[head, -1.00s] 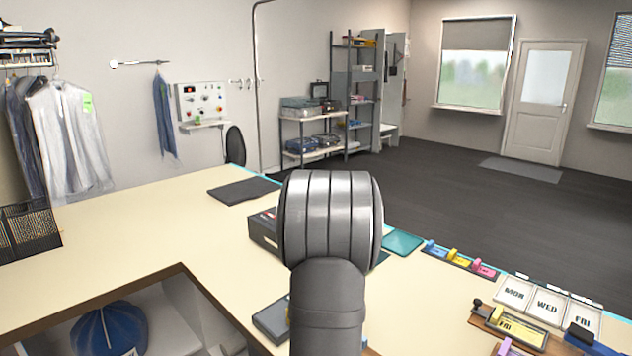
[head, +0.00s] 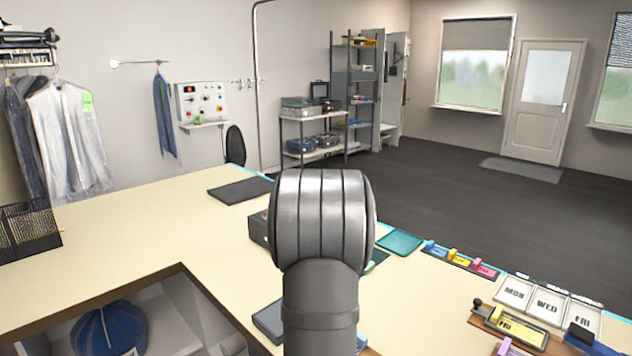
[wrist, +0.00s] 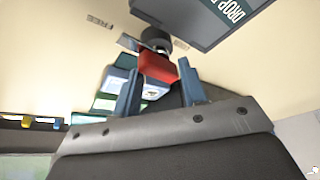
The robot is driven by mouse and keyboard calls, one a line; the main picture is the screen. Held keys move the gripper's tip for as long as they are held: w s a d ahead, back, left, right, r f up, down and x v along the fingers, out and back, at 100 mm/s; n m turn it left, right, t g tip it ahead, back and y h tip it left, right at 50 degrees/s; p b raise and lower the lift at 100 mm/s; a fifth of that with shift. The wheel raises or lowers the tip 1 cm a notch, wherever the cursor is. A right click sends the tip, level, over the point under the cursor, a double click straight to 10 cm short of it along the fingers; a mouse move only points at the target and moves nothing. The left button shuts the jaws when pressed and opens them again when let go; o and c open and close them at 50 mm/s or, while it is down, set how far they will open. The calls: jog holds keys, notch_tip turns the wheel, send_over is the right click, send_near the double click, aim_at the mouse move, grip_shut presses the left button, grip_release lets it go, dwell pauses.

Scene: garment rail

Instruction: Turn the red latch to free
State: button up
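The red latch (wrist: 157,67) shows in the wrist view as a red block beside a dark round knob (wrist: 156,38). My gripper (wrist: 158,70) is open, with one blue-grey finger on each side of the red block near the fingertips. I cannot tell whether either finger touches it. A small label (wrist: 99,21) lies on the cream surface beyond the latch, too blurred to read surely. In the head view my arm hides the gripper and the latch.
A dark sign with "DROP" lettering (wrist: 215,12) is close by in the wrist view. In the head view, a dark box (head: 258,229), a teal tray (head: 399,242) and day-marked cards (head: 547,304) are on the cream counter (head: 130,225). The counter's left part is mostly clear.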

jog(key=o, duration=0.4)
jog(key=shift+c, duration=0.2)
jog(key=shift+o, duration=1)
jog(key=shift+w+a+r, duration=0.15)
jog(key=shift+a+r, duration=0.15)
jog(key=shift+r, duration=0.05)
jog(key=s+a+r+m+g+h, duration=0.1)
jog(key=s+a+r+m+h, duration=0.15)
jog(key=r+m, duration=0.4)
jog(key=s+a+r+m+g+h, duration=0.1)
jog(key=s+a+r+m, duration=0.2)
jog(key=r, duration=0.6)
jog(key=shift+m, duration=0.75)
jog(key=x, duration=0.6)
jog(key=w+x, duration=0.1)
jog(key=x, duration=1.1)
jog(key=shift+w+d+r, duration=0.25)
jog(key=shift+d+r, duration=0.1)
jog(key=c, duration=1)
jog(key=shift+o, duration=0.2)
